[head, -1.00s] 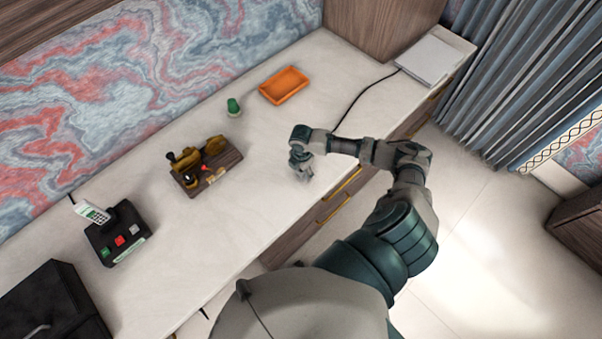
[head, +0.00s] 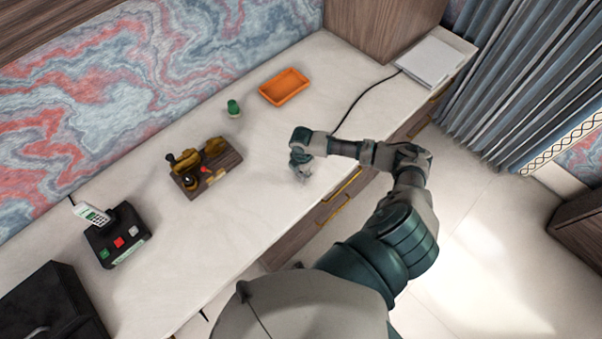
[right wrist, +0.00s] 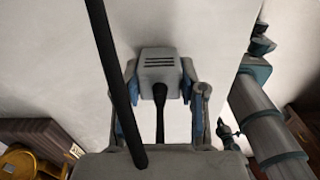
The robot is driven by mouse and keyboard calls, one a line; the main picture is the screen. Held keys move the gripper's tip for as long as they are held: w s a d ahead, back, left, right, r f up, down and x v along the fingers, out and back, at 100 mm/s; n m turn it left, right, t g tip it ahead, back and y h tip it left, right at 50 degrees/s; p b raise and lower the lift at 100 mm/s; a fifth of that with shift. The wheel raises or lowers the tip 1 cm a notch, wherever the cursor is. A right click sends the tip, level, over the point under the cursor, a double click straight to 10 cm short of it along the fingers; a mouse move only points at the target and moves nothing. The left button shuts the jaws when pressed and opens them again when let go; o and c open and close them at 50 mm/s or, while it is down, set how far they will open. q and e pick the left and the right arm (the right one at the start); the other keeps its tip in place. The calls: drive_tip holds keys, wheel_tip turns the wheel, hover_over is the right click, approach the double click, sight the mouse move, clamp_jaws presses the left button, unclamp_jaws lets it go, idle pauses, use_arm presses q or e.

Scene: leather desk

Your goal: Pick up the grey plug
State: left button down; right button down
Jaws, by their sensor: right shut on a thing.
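The grey plug (right wrist: 160,68) shows in the right wrist view, with dark slots on its face and a black cable coming out of it. My right gripper (right wrist: 160,88) is shut on the plug, with one finger at each side of it. In the head view my right gripper (head: 300,168) is low over the white desk top near its front edge; the plug is too small to make out there. I cannot tell whether the plug touches the desk. My left gripper is not in view.
An orange tray (head: 285,86), a green object (head: 233,108) and a wooden stand (head: 206,170) with brass parts are on the desk (head: 200,250). A phone base (head: 118,237) and black box (head: 50,305) are left. A white device (head: 434,62) with a black cable is far right.

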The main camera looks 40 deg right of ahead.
drive_tip(key=shift+d+r, duration=0.1)
drive_tip(key=shift+r, duration=0.35)
wheel_tip(320, 180, up, 2)
drive_tip(key=shift+r, duration=0.1)
drive_tip(key=s+a+r, duration=0.1)
drive_tip(key=s+a, duration=1)
drive_tip(key=shift+s+r, duration=0.2)
drive_tip(key=shift+s, duration=0.1)
drive_tip(key=shift+a, duration=0.15)
drive_tip(key=w+a+r+m, duration=0.1)
drive_tip(key=w+r+m, duration=0.7)
drive_tip(key=w+m, duration=0.1)
drive_tip(key=w+a+r+m, duration=0.2)
drive_tip(key=w+r+m, duration=0.6)
drive_tip(key=w+m, duration=0.1)
drive_tip(key=shift+a+m, duration=0.3)
drive_tip(key=shift+m, duration=0.1)
drive_tip(key=shift+d, duration=0.1)
